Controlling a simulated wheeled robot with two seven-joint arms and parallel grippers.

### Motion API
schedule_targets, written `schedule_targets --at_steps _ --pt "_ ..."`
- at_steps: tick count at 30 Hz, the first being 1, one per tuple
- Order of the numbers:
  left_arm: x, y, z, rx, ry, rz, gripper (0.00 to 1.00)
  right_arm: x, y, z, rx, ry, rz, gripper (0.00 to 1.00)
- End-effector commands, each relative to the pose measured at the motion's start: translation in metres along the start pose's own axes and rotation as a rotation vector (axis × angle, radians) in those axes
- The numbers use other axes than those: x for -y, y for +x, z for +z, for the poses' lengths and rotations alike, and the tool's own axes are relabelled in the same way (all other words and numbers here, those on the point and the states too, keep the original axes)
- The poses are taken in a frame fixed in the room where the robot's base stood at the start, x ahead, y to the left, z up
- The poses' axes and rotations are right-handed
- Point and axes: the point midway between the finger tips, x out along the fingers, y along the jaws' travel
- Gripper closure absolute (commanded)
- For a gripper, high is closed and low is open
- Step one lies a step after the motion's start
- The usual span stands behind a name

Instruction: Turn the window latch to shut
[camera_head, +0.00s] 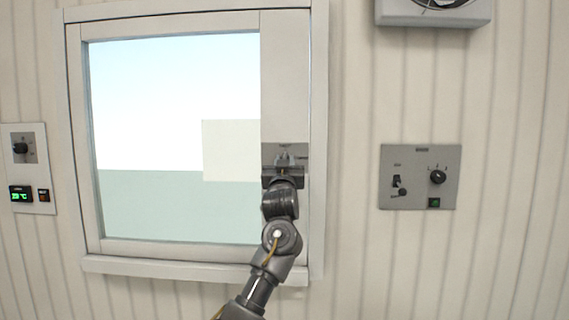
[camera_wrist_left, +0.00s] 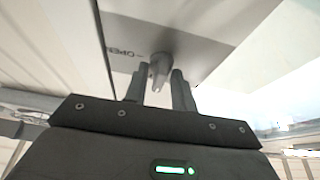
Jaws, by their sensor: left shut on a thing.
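The window (camera_head: 175,140) has a pale frame and a grey latch plate (camera_head: 270,152) on its right side. In the left wrist view the latch plate (camera_wrist_left: 205,52) carries an "OPEN" label and a grey latch handle (camera_wrist_left: 160,64) on a round hub. My left gripper (camera_head: 285,160) is at the plate and hides much of the latch in the head view. In the left wrist view my left gripper (camera_wrist_left: 158,80) has its fingers on either side of the handle, shut on it. The handle's exact angle is hard to tell. My right gripper is not in view.
A grey switch panel (camera_head: 420,178) is on the wall right of the window. A fan housing (camera_head: 433,12) is above it. A control panel with a green display (camera_head: 21,193) is at the far left. The window sill (camera_head: 170,268) juts out below.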

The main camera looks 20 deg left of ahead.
Motion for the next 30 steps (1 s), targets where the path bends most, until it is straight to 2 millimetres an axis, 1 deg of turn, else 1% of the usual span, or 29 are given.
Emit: schedule_targets --at_steps 6,7,8,16,20,23,30 --pt "0.0 0.0 0.0 0.0 -0.001 0.0 0.97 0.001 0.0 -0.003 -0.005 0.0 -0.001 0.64" --pt "0.0 0.0 0.0 0.0 -0.001 0.0 0.7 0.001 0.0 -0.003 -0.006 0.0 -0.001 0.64" --pt "0.0 0.0 0.0 0.0 -0.001 0.0 0.67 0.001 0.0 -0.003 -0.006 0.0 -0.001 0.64" --pt "0.0 -0.001 0.0 -0.001 0.0 0.0 0.67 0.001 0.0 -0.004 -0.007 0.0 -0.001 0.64" --pt "-0.001 -0.01 0.002 0.0 0.0 0.0 0.67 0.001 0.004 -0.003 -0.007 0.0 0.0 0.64" --pt "-0.001 -0.025 0.003 -0.001 -0.001 0.002 0.67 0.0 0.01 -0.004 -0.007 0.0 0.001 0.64" --pt "-0.001 -0.073 0.003 -0.002 -0.002 0.002 0.67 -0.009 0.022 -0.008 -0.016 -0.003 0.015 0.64"
